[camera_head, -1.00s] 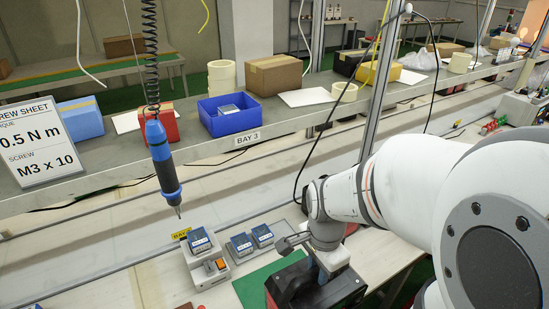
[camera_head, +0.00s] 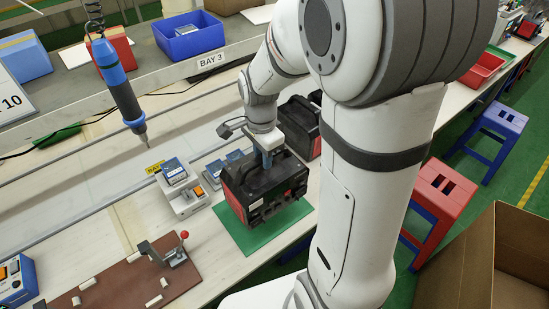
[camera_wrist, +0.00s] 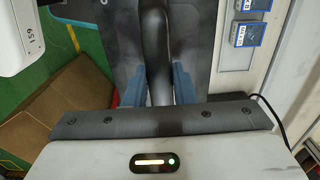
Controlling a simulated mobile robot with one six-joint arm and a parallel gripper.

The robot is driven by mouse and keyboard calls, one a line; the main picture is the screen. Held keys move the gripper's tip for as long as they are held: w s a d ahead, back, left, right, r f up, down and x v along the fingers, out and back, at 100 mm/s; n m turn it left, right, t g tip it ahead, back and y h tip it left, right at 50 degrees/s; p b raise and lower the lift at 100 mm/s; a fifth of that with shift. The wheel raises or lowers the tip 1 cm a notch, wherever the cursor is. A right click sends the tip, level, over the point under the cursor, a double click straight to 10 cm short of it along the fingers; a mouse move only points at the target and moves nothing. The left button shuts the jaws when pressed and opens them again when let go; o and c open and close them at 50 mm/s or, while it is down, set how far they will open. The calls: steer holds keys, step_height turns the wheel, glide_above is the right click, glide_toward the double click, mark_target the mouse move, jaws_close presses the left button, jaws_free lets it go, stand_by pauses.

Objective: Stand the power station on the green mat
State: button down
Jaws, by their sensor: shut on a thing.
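The power station (camera_head: 250,196) is a black box with red parts and a handle on top. In the head view it is upright over the green mat (camera_head: 241,238), covering much of it; I cannot tell whether its base touches the mat. My gripper (camera_head: 267,158) is above it, shut on its handle. In the wrist view the dark handle (camera_wrist: 157,60) runs between the bluish fingertips of my gripper (camera_wrist: 158,86). The mat's near edge and right corner show bare.
Another black case (camera_head: 298,120) stands close behind the power station. A grey fixture with a blue module (camera_head: 174,172) and further blue modules (camera_head: 226,164) are to its left. A hanging screwdriver (camera_head: 120,88) is at upper left. A brown board with a clamp (camera_head: 170,252) lies at lower left.

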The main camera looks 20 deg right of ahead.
mark_target(260, 170)
steer(key=shift+w+a+f, duration=0.15)
steer(key=shift+w+a, duration=0.05)
steer(key=shift+w, duration=0.3)
steer(key=shift+w+a+f, duration=0.1)
steer(key=shift+w+a, duration=0.05)
steer(key=shift+w, duration=0.35)
step_height(260, 170, down, 4)
steer(key=b, duration=0.3)
steer(key=shift+s+f+b, duration=0.1)
steer(key=shift+f+b, duration=0.05)
steer(key=shift+b, duration=0.25)
steer(key=shift+f+b, duration=0.65)
steer(key=shift+f, duration=0.2)
steer(key=shift+f+b, duration=0.35)
steer(key=shift+f, duration=0.1)
steer(key=c, duration=1.1)
jaws_free()
steer(key=shift+s, duration=0.1)
steer(key=o, duration=0.4)
steer(key=shift+s, duration=0.1)
steer(key=shift+r, duration=0.1)
